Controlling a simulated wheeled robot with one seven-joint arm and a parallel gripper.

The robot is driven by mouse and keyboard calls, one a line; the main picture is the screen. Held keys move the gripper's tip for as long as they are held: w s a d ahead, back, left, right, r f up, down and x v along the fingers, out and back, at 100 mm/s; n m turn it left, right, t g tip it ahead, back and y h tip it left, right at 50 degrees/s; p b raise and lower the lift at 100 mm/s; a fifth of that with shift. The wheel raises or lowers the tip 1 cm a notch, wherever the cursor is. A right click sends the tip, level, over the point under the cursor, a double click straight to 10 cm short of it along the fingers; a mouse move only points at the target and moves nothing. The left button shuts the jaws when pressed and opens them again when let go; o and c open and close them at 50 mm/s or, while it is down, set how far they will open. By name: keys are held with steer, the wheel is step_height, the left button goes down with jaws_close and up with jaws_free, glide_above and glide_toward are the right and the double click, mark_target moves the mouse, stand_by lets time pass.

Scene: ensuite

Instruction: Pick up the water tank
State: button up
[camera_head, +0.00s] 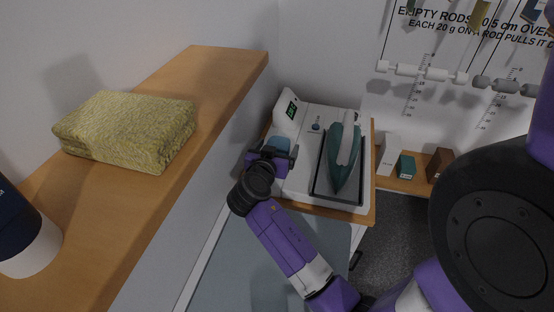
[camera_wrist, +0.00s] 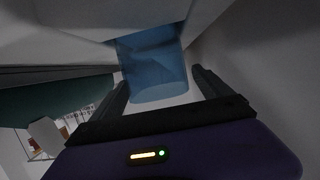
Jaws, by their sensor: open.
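The water tank (camera_wrist: 155,70) is a translucent blue block at the left side of the white steam iron station (camera_head: 297,187). In the head view only a small blue part of the tank (camera_head: 281,143) shows, just beyond my gripper (camera_head: 274,152), which hides the rest. In the wrist view my gripper (camera_wrist: 161,84) is open, with one dark finger on each side of the tank's near end. A gap shows beside each finger, so neither visibly touches it. The tank's far end meets the white housing. A green iron (camera_head: 346,160) rests on the station's dark plate.
The station stands on a wooden shelf (camera_head: 367,213). A wooden ledge (camera_head: 160,195) on the left carries a folded yellow towel (camera_head: 126,132) and a navy-and-white container (camera_head: 24,235). Small boxes (camera_head: 406,165) stand to the right. The wall is close to my gripper's left.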

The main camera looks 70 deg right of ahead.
jaws_close()
stand_by(0.3)
steer(key=shift+r, duration=0.25)
